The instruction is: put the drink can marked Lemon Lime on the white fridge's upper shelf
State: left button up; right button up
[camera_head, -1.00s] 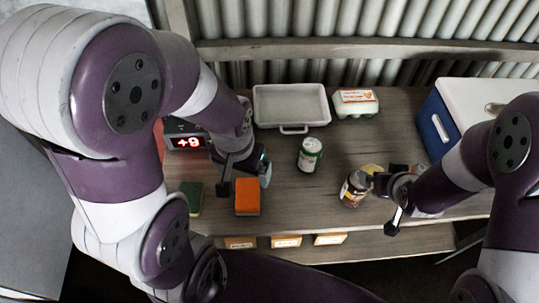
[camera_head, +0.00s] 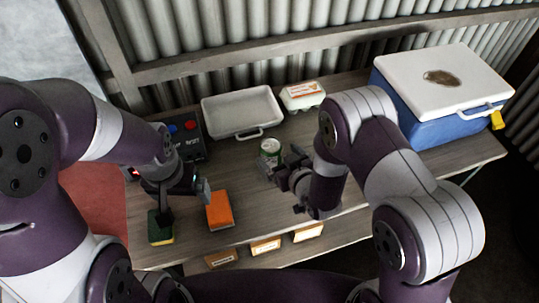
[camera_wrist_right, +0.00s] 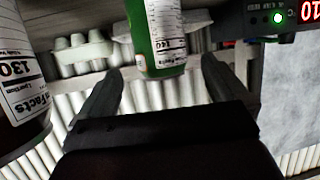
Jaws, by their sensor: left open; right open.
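A green and white can (camera_head: 270,151) stands upright on the wooden bench. It also shows in the right wrist view (camera_wrist_right: 162,38), between the fingers of my open right gripper (camera_wrist_right: 161,68). I cannot read a Lemon Lime mark; only a nutrition panel shows. In the head view my right gripper (camera_head: 279,168) is beside the can, on its near right side; I cannot tell if it touches. My left gripper (camera_head: 187,190) is open and empty over the bench's left part, near an orange block (camera_head: 219,210). I cannot make out the white fridge.
A second can or jar (camera_wrist_right: 20,90) is close at the left of the right wrist view. A white tray (camera_head: 224,108), an egg carton (camera_head: 302,96) and a blue cooler (camera_head: 440,128) stand behind. A green sponge (camera_head: 160,229) lies at the left front.

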aim_at(268, 146)
jog(key=shift+x, duration=1.2)
jog(key=x, duration=0.5)
jog(key=shift+a+p, duration=0.1)
jog(key=shift+p, duration=0.3)
jog(key=shift+s, duration=0.1)
jog(key=c, duration=1.3)
